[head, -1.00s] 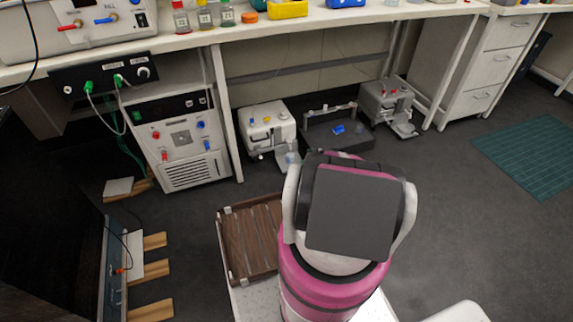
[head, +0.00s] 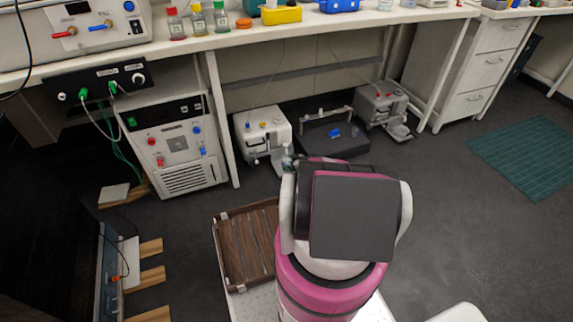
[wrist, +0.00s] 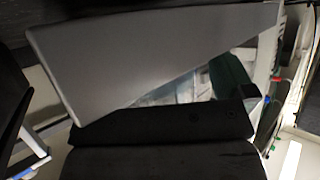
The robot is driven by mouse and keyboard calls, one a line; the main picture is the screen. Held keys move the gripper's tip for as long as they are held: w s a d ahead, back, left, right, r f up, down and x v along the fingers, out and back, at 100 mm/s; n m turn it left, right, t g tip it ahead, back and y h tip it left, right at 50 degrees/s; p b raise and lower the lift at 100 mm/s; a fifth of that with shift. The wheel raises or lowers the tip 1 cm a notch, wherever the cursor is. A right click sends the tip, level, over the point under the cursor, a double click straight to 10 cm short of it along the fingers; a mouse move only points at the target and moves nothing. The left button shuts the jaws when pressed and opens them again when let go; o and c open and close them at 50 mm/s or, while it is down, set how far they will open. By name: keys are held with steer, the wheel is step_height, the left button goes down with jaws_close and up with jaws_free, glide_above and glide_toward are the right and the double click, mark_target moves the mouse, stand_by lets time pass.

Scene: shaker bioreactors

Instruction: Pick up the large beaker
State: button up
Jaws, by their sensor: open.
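I cannot make out a large beaker for certain in any view. A small clear vessel (head: 385,5) at the top edge of the head view stands on the bench; its size and kind cannot be told. In the head view my pink and white body hides the floor behind it, and my gripper cannot be made out there. In the wrist view dark parts of my gripper (wrist: 165,128) fill the lower middle, below a large grey plate. The view is dim and blurred. I see nothing held between the jaws.
A long white bench (head: 290,27) runs across the back with bottles (head: 198,20) and a yellow box (head: 281,15). Under it stand a white control unit (head: 175,143), two shaker-like machines and a dark tray (head: 325,140). Open floor lies right, with a green mat (head: 525,155).

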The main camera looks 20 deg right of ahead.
steer(key=shift+w+a+f, duration=0.1)
steer(key=shift+w, duration=0.05)
steer(key=shift+c, duration=0.3)
steer(key=c, duration=1.1)
steer(key=shift+r, duration=0.2)
